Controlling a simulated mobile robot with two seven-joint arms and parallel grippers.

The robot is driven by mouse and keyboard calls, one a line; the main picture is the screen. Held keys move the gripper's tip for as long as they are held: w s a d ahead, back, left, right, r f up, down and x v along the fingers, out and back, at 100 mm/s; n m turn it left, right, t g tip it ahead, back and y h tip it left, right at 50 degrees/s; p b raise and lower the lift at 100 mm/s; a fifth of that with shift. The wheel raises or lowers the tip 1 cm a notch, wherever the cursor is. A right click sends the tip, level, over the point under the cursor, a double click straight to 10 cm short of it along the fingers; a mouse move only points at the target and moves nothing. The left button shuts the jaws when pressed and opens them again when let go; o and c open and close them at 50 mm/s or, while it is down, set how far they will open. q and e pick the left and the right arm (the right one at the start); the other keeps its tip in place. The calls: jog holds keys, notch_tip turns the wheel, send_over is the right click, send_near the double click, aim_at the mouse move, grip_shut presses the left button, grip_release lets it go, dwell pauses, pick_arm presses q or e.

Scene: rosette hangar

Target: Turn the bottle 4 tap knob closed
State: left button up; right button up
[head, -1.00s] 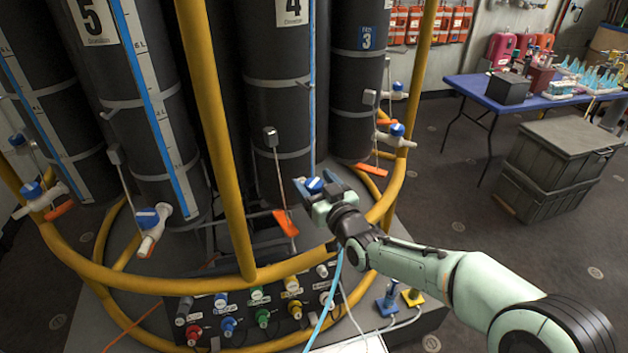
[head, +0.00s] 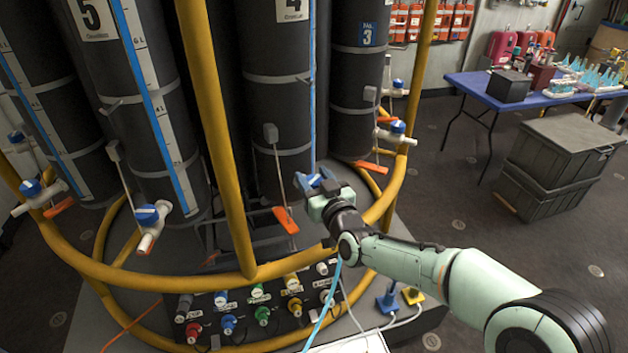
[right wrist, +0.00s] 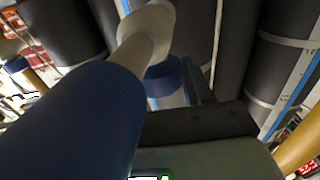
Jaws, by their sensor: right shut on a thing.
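Bottle 4 (head: 277,110) is a tall dark cylinder at the back centre. My right gripper (head: 314,182) is at its tap, low in front of the bottle, and is shut on the tap's blue knob. In the head view the gripper hides most of the tap. In the right wrist view the white tap body (right wrist: 148,45) runs to the bottle, and a blue knob part (right wrist: 165,75) shows beside a dark finger. A large dark blue shape fills the lower left there, too close to make out. My left gripper is not in view.
A yellow rail (head: 215,150) curves around the bottles, with its lower hoop close to my right gripper. An orange-ended lever (head: 286,219) hangs just left of the gripper. A panel of coloured connectors (head: 250,310) is below. A blue table (head: 470,88) and grey crates (head: 560,150) stand right.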

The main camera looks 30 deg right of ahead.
jog(key=shift+a+m+h, duration=0.1)
jog(key=shift+m+h, duration=0.4)
jog(key=shift+h, duration=0.3)
jog(key=shift+m+g+h, duration=0.3)
jog(key=shift+h, duration=0.2)
jog(key=m+g+h+p, duration=0.1)
jog(key=m+h+p, duration=0.1)
jog(key=h+p, duration=0.1)
jog(key=shift+m+h, duration=0.3)
jog(key=shift+h, duration=0.1)
jog(key=shift+m+g+h+p, duration=0.35)
jog(key=shift+m+g+h, duration=0.15)
jog(key=shift+g+h, duration=0.15)
jog(key=o, duration=1)
jog(key=shift+c, duration=0.2)
